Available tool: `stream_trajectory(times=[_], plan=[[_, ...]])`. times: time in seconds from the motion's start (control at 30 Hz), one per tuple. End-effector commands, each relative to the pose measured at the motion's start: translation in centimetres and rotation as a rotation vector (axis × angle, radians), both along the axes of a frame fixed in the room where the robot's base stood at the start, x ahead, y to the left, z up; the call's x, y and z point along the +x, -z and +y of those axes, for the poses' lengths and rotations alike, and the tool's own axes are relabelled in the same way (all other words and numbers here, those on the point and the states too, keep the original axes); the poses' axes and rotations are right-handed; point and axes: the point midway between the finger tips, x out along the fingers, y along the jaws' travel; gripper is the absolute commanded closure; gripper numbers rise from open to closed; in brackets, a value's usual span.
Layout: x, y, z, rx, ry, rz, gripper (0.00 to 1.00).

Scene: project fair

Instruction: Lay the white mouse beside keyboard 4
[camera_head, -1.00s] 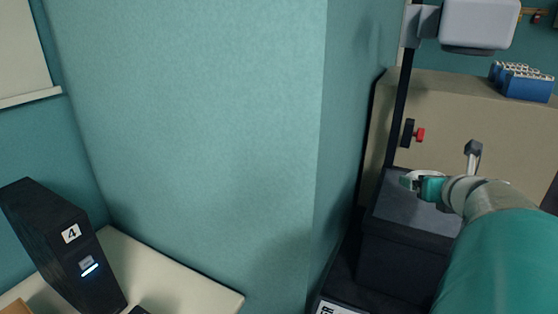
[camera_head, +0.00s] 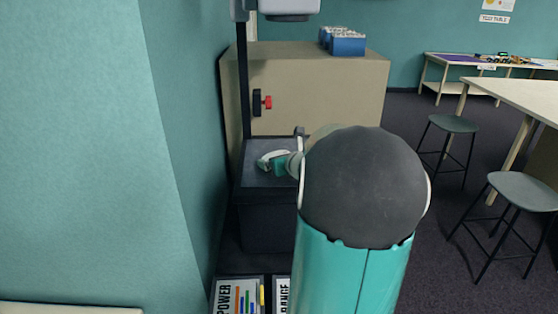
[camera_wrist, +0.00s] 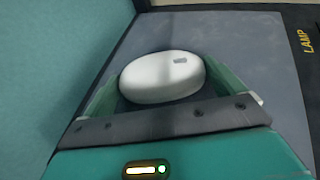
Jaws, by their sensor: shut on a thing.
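The white mouse (camera_wrist: 160,75) shows in the wrist view as a pale rounded shape with a small grey mark on top. My gripper (camera_wrist: 165,92) is shut on it, one green finger at each side. In the head view my gripper (camera_head: 272,161) appears small, beyond my arm, with a pale shape at its tip. It is in front of the dark grey box-like stand (camera_head: 262,178), and I cannot tell how high above it. Keyboard 4 is not in either current view.
A teal wall (camera_head: 90,150) fills the left. A beige cabinet (camera_head: 330,90) carries blue boxes (camera_head: 347,43). Panels, one lettered POWER (camera_head: 238,296), stand low in front. Stools (camera_head: 525,192) and a pale table (camera_head: 520,94) are at the right, with open carpet between.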

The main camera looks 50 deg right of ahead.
Motion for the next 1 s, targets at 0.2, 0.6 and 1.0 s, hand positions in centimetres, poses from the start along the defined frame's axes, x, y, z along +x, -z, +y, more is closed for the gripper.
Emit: stream_trajectory(times=[0.2,0.6,1.0], plan=[[0.0,0.1,0.0,-0.001,0.000,0.000,0.29],[0.0,0.4,0.0,0.000,0.000,0.000,0.00],[-3.5,-1.6,1.7,-0.006,0.002,0.001,0.00]])
